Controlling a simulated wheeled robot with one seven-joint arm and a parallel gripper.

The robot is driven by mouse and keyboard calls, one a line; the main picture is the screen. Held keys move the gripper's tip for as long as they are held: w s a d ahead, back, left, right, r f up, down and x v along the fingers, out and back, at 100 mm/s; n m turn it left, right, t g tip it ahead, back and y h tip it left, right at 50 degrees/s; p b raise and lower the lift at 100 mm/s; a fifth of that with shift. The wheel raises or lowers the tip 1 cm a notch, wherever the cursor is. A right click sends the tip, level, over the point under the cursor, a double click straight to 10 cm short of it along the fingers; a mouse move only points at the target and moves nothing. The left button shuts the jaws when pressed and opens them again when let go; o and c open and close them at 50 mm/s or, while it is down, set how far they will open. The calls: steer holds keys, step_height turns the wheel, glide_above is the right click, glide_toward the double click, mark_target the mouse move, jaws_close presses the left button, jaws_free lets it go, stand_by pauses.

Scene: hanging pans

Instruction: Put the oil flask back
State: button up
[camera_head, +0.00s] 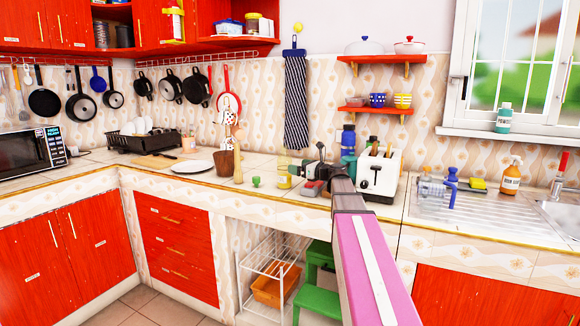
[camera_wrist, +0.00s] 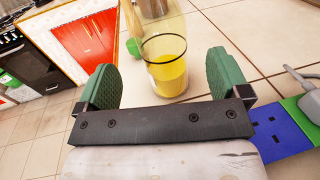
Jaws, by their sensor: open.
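The oil flask (camera_wrist: 168,75) is clear glass with yellow oil in its lower part. It stands on the tiled counter and also shows in the head view (camera_head: 284,180). My gripper (camera_wrist: 162,72) is open, with its green finger pads on either side of the flask. A gap shows between each pad and the glass. In the head view my gripper (camera_head: 308,171) is beside the flask, low over the counter. A small green item (camera_wrist: 133,47), perhaps a stopper, lies near the flask, and it also shows in the head view (camera_head: 256,181).
A white toaster (camera_head: 379,172) and a blue bottle (camera_head: 348,140) stand right of my gripper. A brown utensil pot (camera_head: 226,162) and a white plate (camera_head: 192,167) are to the left. In the wrist view, a blue and green object (camera_wrist: 272,135) lies close by my gripper.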

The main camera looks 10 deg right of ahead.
steer(key=shift+v, duration=2)
